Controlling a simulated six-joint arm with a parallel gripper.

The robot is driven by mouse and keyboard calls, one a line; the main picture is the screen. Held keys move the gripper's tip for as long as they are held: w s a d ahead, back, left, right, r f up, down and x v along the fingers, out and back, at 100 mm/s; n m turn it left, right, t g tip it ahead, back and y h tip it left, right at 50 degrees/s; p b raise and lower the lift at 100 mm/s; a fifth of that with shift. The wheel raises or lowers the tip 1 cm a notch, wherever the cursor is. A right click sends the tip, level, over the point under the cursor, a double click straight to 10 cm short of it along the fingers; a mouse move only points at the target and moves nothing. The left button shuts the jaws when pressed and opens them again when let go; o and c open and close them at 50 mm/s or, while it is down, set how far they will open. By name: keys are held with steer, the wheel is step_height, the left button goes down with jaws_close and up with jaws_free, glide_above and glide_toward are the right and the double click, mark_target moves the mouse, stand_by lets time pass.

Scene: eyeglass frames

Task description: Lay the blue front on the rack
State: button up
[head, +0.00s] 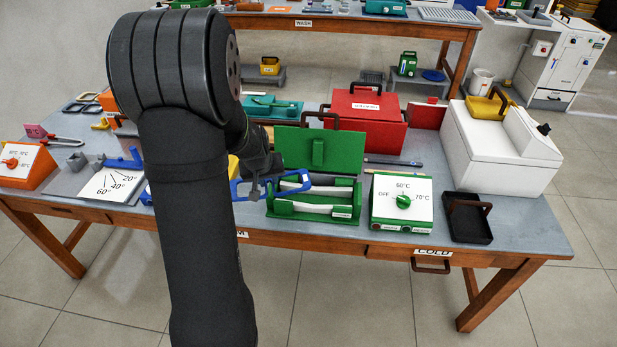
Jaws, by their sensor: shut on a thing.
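The blue front (293,188) is a blue eyeglass frame with open rims. My gripper (260,190) is shut on it and holds it at the left side of an open green box (344,215). The front's right part overlaps the box's left end in the head view; I cannot tell whether it touches. The box has white bars (300,207) inside and a raised green lid (310,146) behind. No separate rack is clearly marked; the barred box may be it. My arm hides part of the table to the left.
Right of the box stand a green dial unit (402,203), a black tray (468,218) and a white machine (498,145). A red case (365,120) stands behind. An orange dial unit (25,165) and an angle card (110,185) are on the left.

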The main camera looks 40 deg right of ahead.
steer(key=w+a+f+n, duration=0.1)
steer(key=w+a, duration=0.3)
steer(key=a, duration=0.5)
steer(key=w+a+f+n+y, duration=0.15)
steer(key=w+a, duration=0.25)
steer(key=a, duration=0.5)
steer(key=w+a+f+n, duration=0.1)
steer(key=w+a, duration=0.3)
steer(key=a, duration=0.5)
steer(key=w+d+r+m+h, duration=0.1)
steer(key=w+d+r+m, duration=0.1)
steer(key=w+d, duration=0.3)
steer(key=w+d+r+m+g+h, duration=0.1)
steer(key=w+d+m, duration=0.3)
steer(key=d, duration=0.8)
steer(key=shift+w+d+r+m, duration=0.15)
steer(key=shift+w+r+m, duration=0.2)
steer(key=shift+w+r, duration=0.25)
steer(key=shift+f+h, duration=0.1)
steer(key=shift+h, duration=0.15)
steer(key=shift+f, duration=3.4)
steer(key=shift+f, duration=0.55)
